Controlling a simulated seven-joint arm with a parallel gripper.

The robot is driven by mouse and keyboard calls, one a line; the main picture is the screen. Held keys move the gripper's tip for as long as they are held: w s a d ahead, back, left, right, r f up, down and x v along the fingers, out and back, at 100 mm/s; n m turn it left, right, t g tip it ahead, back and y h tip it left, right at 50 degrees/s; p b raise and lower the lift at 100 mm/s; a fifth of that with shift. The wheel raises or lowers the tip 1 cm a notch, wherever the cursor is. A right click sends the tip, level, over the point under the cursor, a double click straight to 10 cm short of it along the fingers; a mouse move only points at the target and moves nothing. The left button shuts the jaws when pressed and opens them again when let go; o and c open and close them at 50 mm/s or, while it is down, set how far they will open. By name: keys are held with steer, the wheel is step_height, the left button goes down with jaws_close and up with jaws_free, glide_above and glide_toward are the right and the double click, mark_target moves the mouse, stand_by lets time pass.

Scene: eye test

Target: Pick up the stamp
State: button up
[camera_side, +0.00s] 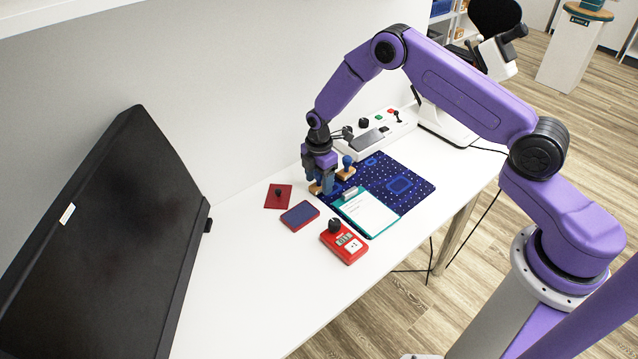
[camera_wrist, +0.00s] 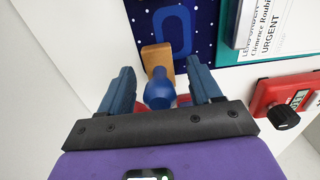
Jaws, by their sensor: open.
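In the wrist view a stamp with a round blue handle (camera_wrist: 160,91) and a wooden base (camera_wrist: 156,60) stands between the fingers of my gripper (camera_wrist: 158,92). The fingers are apart, one on each side, with gaps to the handle. In the side view my gripper (camera_side: 322,186) points down at the mat's left corner.
A dark blue patterned mat (camera_side: 415,179) carries a teal clipboard (camera_side: 368,212) with paper. A red device with a black knob (camera_side: 345,243), a blue pad with red rim (camera_side: 300,216) and a dark red square (camera_side: 272,201) lie nearby. A grey control box (camera_side: 350,146) stands behind. The desk's front left is clear.

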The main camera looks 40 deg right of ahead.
steer(key=shift+f, duration=0.35)
steer(key=shift+c, duration=0.3)
steer(key=c, duration=1.1)
steer(key=shift+r, duration=0.2)
